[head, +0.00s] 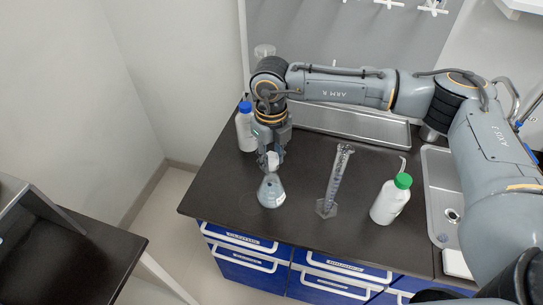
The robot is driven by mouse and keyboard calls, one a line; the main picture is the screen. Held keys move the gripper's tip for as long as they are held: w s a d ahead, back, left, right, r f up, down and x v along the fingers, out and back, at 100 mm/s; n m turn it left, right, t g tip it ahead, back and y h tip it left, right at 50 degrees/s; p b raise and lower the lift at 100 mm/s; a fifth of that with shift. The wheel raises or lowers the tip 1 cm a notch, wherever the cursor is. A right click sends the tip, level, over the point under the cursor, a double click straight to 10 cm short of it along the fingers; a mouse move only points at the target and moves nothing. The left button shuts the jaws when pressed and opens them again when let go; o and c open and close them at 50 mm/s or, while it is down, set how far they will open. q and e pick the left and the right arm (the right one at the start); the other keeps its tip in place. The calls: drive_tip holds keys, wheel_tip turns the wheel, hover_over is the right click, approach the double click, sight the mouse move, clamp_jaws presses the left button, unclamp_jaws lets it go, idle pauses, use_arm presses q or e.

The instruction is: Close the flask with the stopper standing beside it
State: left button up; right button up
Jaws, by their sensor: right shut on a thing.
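The flask (271,192) is a clear conical vessel standing upright near the front left of the dark bench. My right gripper (269,153) reaches in from the right and points down directly above the flask. It is shut on a small pale stopper (272,161) at the flask's neck. The gripper partly hides the stopper and the top of the neck, so I cannot tell whether the stopper sits in the mouth or just over it. My left gripper is not in view.
A blue-capped white bottle (245,130) stands close behind and left of the gripper. A graduated cylinder (338,176) and a green-capped bottle (389,202) stand to the right. A sink (436,185) is farther right. The bench top (305,165) is bare between flask and cylinder.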

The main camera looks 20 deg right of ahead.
drive_tip(key=o, duration=0.9)
wheel_tip(320, 180, up, 12)
